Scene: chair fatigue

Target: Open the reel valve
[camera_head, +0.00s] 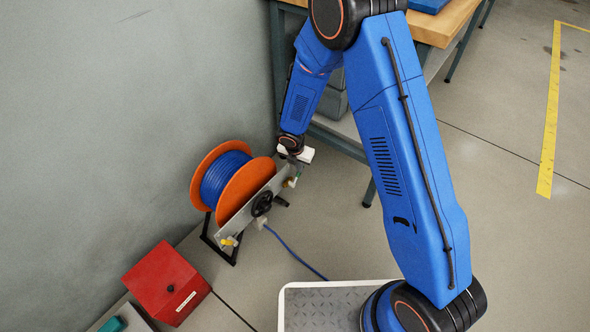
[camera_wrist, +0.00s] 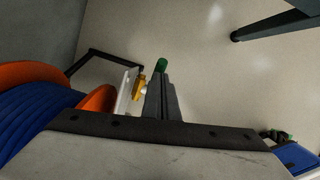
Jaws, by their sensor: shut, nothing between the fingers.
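The hose reel (camera_head: 207,176) has orange flanges and blue hose, and stands on a black frame by the wall. A grey plate (camera_head: 243,216) on its side carries a black handwheel (camera_head: 262,203). A yellow valve (camera_head: 290,182) sits at the plate's upper right end. In the wrist view the yellow valve (camera_wrist: 139,86) is just left of my fingers, and a green handle (camera_wrist: 160,65) shows past their tips. My gripper (camera_wrist: 160,78) is shut and empty, close beside the valve. I cannot tell whether it touches the handle. In the head view my gripper (camera_head: 298,170) is small and partly hidden.
A second yellow fitting (camera_head: 230,241) is at the plate's lower end. A blue hose (camera_head: 297,256) runs along the floor. A red box (camera_head: 166,284) stands lower left. A wooden-topped workbench (camera_head: 440,24) stands behind my arm. The floor at right is clear.

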